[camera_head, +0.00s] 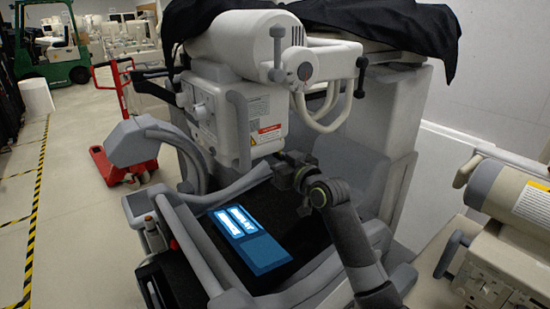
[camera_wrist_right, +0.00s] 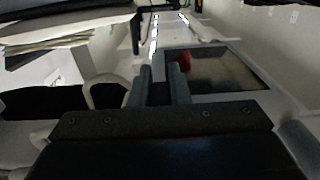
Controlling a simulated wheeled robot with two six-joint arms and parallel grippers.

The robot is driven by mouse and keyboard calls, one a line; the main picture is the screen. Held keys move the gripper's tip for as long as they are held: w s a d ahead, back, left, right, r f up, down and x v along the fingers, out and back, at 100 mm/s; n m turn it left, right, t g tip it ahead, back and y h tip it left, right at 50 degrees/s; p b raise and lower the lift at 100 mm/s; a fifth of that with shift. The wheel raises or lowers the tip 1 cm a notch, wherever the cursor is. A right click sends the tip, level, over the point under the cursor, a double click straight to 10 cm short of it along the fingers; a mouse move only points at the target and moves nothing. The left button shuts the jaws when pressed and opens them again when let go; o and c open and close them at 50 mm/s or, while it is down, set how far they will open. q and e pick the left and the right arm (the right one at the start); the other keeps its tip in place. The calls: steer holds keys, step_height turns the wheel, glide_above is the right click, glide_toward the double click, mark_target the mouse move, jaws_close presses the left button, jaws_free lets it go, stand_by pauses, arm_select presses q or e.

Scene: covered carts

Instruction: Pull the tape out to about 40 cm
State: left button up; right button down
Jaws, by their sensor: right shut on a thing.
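The tape cannot be made out clearly in either view. My right gripper (camera_head: 284,170) is just below and to the right of the white collimator box (camera_head: 262,112) of the mobile X-ray unit, above its dark top. It is shut on the tape; the arm and fingers hide the hold in the head view. In the right wrist view the two grey fingers (camera_wrist_right: 161,74) point away with a narrow gap between them, and a small red spot (camera_wrist_right: 184,61) shows by the right finger. My left gripper is not in view.
A blue lit screen (camera_head: 250,238) lies on the unit's top. The tube head (camera_head: 235,38) and its looped handle (camera_head: 335,105) hang above my gripper. A beige machine (camera_head: 505,225) stands at right. A red pallet truck (camera_head: 120,160) and open floor are at left.

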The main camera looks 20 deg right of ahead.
step_height(320, 180, down, 15)
steer(key=b, duration=1)
steer(key=shift+r, duration=0.1)
steer(key=c, duration=1.4)
jaws_free()
steer(key=shift+r, duration=0.1)
steer(key=shift+o, duration=0.2)
step_height(320, 180, up, 10)
steer(key=shift+b, duration=0.45)
